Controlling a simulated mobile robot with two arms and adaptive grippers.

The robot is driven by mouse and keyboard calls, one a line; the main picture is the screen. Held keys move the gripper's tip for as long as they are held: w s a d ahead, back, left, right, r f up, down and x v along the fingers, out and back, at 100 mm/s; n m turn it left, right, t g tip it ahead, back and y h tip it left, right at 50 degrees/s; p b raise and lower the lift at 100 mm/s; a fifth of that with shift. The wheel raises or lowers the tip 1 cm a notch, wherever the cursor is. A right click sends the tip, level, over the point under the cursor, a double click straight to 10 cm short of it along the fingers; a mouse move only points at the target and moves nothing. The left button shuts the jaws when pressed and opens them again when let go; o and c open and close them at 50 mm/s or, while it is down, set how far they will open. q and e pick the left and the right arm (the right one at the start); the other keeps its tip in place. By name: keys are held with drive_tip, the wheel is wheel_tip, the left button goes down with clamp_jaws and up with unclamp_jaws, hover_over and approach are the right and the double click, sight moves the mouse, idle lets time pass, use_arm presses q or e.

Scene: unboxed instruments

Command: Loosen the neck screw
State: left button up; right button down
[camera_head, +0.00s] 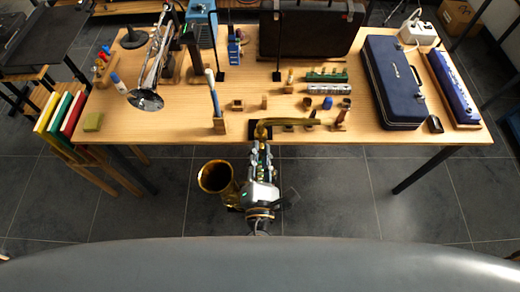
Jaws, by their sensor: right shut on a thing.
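A brass saxophone stands upright at the table's front edge. Its flared bell (215,177) opens upward at the left, and its curved neck (290,122) reaches right over the tabletop. My right gripper (259,148) comes up from below, in front of the saxophone body, with its fingers at the base of the neck. It is shut there on a small part at the neck joint. The neck screw itself is too small and too covered by the fingers to make out. Much of the saxophone body is hidden behind the gripper. My left gripper is out of view.
The wooden table (390,160) holds a trumpet (150,72) at the left, several small parts at the middle, a blue case (392,85) and a long blue box (452,90) at the right. The floor before the table is clear.

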drive_tip(key=shift+f+n, duration=0.1)
drive_tip(key=shift+n, duration=0.4)
drive_tip(key=c, duration=1.2)
unclamp_jaws()
drive_tip(key=s, duration=1.2)
